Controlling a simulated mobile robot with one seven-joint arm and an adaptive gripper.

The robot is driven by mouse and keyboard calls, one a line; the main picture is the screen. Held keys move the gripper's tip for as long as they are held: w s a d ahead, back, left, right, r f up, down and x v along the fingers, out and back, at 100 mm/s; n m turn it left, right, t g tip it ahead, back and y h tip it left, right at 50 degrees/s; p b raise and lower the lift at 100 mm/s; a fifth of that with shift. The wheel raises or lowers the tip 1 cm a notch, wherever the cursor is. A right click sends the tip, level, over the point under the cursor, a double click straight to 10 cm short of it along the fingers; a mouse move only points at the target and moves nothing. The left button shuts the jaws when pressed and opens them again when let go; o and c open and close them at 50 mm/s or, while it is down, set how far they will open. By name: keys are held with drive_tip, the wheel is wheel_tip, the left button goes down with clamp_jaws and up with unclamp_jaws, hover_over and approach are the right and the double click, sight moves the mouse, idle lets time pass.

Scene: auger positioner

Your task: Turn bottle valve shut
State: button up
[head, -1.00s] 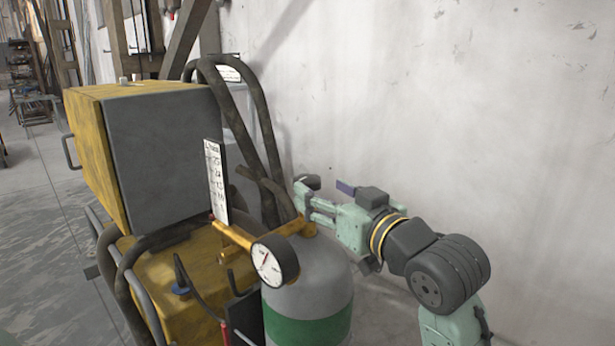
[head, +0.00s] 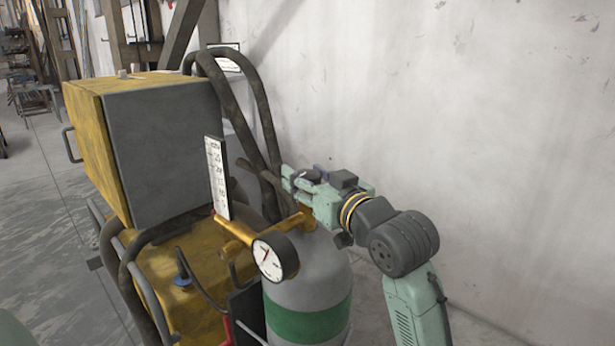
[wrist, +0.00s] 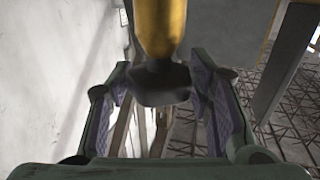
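The gas bottle (head: 322,280), grey with a green band, stands in front of the wall. A brass valve and regulator (head: 237,233) with a round white gauge (head: 268,258) sit on its top. My gripper (head: 296,183) is above the bottle's top, at the valve, and its fingers hide the valve's knob in the head view. In the wrist view my gripper (wrist: 162,88) is open, with purple pads on both sides. The dark valve knob (wrist: 160,83) on its golden stem (wrist: 160,25) shows between the fingers. Gaps show beside it; contact is not clear.
A yellow machine with a grey-fronted box (head: 165,150) stands left of the bottle. Thick dark hoses (head: 262,110) arch behind the valve, close to my gripper. A white scale plate (head: 218,178) stands beside the regulator. The pale wall (head: 450,130) is behind my arm.

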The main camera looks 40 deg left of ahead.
drive_tip(key=c, duration=0.7)
drive_tip(key=shift+m+t+h, duration=0.6)
drive_tip(key=shift+m+t, duration=0.2)
drive_tip(key=shift+t, duration=0.3)
drive_tip(key=o, duration=1.1)
drive_tip(key=v, duration=0.7)
drive_tip(key=shift+s+d, duration=0.1)
drive_tip(key=shift+d, duration=0.1)
